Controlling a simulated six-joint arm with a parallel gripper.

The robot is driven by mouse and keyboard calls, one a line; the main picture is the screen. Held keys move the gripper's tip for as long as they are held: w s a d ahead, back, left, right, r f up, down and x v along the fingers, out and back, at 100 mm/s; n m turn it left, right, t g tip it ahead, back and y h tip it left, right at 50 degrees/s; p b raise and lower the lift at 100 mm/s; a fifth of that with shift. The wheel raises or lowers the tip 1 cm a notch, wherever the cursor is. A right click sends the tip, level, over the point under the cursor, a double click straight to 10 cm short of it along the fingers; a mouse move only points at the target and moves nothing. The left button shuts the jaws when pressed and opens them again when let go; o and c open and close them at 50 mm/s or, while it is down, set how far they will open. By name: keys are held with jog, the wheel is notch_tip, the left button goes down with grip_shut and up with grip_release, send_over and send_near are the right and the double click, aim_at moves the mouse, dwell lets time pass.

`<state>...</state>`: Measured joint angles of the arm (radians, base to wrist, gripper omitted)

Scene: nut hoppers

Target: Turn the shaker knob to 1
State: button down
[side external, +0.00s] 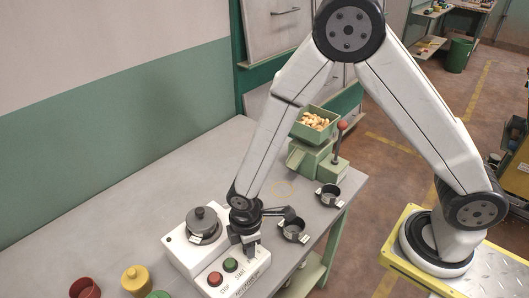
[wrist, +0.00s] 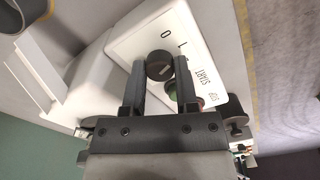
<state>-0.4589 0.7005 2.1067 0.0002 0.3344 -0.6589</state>
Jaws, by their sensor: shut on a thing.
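My gripper (side external: 245,240) reaches down to the white shaker control box (side external: 252,272). In the wrist view its two fingers are on either side of the dark round shaker knob (wrist: 158,64), and it is shut on it. The knob has a faint pale mark, but I cannot tell clearly which number it points to. The markings 0 and 1 show on the white panel (wrist: 133,40) beyond the knob. In the side view the gripper hides the knob.
A green button (side external: 230,265) and a red button (side external: 215,278) sit beside the gripper. A dark-lidded pot (side external: 203,222) stands on the shaker. Two dark cups (side external: 293,231) and a green hopper of nuts (side external: 316,128) stand behind. Yellow (side external: 136,280) and red (side external: 85,288) containers are front left.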

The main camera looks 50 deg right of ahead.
jog(key=m, duration=0.3)
jog(key=shift+m, duration=0.3)
dwell(0.4)
jog(key=shift+c, duration=1.8)
grip_release()
jog(key=shift+r, duration=0.15)
jog(key=shift+r, duration=3.75)
